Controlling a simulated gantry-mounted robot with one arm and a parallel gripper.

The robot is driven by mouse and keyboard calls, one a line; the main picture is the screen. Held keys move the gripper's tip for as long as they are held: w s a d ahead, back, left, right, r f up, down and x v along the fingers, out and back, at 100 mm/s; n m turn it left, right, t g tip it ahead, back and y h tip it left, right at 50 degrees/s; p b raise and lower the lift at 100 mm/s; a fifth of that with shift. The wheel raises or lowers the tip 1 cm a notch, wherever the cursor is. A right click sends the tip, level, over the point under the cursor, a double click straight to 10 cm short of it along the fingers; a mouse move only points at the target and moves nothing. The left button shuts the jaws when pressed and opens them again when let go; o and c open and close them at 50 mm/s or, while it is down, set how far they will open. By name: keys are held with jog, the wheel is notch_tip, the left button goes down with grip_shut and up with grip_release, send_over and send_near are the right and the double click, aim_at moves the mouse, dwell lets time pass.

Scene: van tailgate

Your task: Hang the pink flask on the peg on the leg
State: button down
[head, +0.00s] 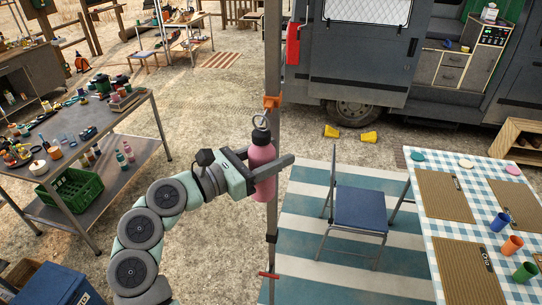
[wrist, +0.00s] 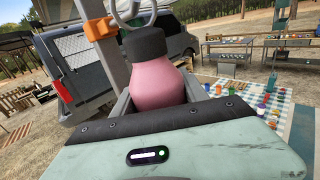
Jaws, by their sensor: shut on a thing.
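The pink flask (head: 262,166) has a black cap and a metal ring above it. It is upright, and my gripper (head: 268,168) is shut around its body. The wrist view shows its pink shoulder (wrist: 156,80) and black cap (wrist: 144,43) between my fingers, with the ring cut off by the top edge. The grey leg (head: 272,60) stands right behind the flask. An orange bracket (head: 272,102) on the leg is just above and beside the ring; it also shows in the wrist view (wrist: 100,28). I cannot tell whether the ring is around a peg there.
A red peg-like piece (head: 268,276) sticks out low on the leg, and a red object (head: 292,45) is high beside it. A blue folding chair (head: 358,208) and a checked table (head: 415,190) stand right. A cluttered workbench (head: 75,135) stands left.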

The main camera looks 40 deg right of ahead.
jog(key=shift+w+d+f+b, duration=0.25)
jog(key=shift+w+d+f, duration=0.15)
jog(key=shift+d, duration=0.25)
jog(key=shift+w+d+f+b, duration=0.3)
jog(key=shift+w+d, duration=0.1)
jog(key=shift+d, duration=0.2)
jog(key=c, duration=0.5)
grip_release()
jog(key=shift+d, duration=0.1)
jog(key=shift+w, duration=0.1)
